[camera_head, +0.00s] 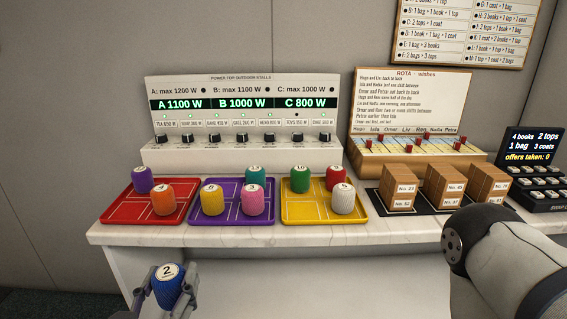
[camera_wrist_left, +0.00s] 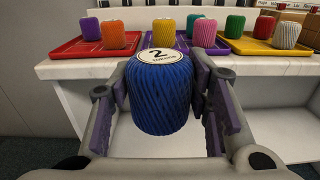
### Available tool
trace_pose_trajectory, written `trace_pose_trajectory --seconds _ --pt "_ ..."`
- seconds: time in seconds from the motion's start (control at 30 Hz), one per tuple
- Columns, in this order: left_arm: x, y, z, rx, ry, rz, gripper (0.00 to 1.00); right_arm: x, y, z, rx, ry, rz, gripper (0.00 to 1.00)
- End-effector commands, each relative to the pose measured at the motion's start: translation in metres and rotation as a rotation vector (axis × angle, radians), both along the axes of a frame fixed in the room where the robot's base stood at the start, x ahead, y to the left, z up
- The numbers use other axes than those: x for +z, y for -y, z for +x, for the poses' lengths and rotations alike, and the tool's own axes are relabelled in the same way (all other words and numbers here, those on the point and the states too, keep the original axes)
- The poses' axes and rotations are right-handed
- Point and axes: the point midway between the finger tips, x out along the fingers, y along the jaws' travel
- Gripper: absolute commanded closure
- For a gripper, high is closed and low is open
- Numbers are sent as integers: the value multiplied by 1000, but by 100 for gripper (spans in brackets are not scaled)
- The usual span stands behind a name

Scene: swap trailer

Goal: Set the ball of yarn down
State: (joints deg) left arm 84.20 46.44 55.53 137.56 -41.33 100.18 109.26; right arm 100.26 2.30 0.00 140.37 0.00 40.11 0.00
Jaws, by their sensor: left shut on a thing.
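A blue ball of yarn (camera_head: 169,286) with a white top label marked 2 is held upright in my left gripper (camera_head: 162,289), in front of and below the counter edge. In the left wrist view the blue yarn (camera_wrist_left: 162,95) sits between the purple finger pads of the left gripper (camera_wrist_left: 165,110).
The marble counter (camera_head: 240,234) has a narrow bare front strip. Behind the trays stands a power panel (camera_head: 240,155) with knobs. To the right are a rota board (camera_head: 410,115), several wooden card blocks (camera_head: 398,190) and a dark keypad device (camera_head: 540,175).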

Motion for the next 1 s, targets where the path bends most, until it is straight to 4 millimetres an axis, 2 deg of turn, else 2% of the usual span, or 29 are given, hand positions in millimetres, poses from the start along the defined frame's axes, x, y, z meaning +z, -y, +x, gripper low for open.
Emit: trace_pose_trajectory --seconds 0.17,0.3,0.4,0.5,0.67,1.0 --pt "24 57 49 -141 17 22 83 0 0 0 0 0 0 60" --pt "59 116 88 -283 14 26 83 0 0 0 0 1 0 60" --pt "88 154 106 -379 8 14 83 0 0 0 0 0 0 60" --pt "110 181 114 -449 3 2 83 0 0 0 0 0 0 60" --pt "124 197 117 -495 -3 -9 83 0 0 0 0 0 0 60" --pt "120 197 117 -496 -5 -10 83 -2 0 -2 0 -6 0 60"
